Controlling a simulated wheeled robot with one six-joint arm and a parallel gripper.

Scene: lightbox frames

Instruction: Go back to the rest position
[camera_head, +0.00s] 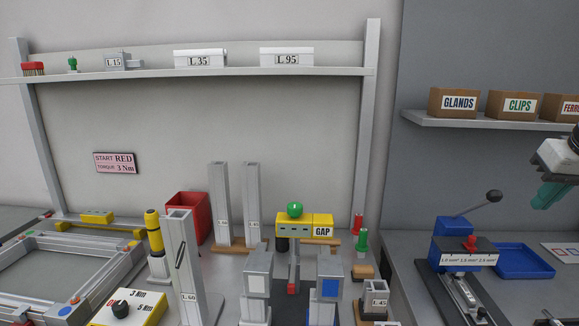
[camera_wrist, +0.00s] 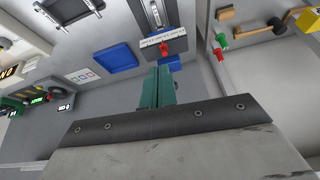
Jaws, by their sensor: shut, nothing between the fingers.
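My gripper (camera_head: 545,196) shows at the right edge of the head view, its teal fingers pointing down and to the left. It hangs in the air above the right-hand bench, to the right of the blue crimping press (camera_head: 465,250) and above the blue tray (camera_head: 525,260). In the wrist view my gripper (camera_wrist: 158,84) has its teal fingers shut together with nothing held. The press's red knob (camera_wrist: 166,47) and the blue tray (camera_wrist: 115,58) lie beyond the fingertips. Most of my arm is outside the head view.
The press's lever (camera_head: 493,197) rises left of my gripper. A shelf with cardboard boxes (camera_head: 512,104) runs above. On the left bench stand upright profiles (camera_head: 219,200), a yellow GAP block (camera_head: 318,224) and a frame (camera_head: 60,265). The air around my gripper looks clear.

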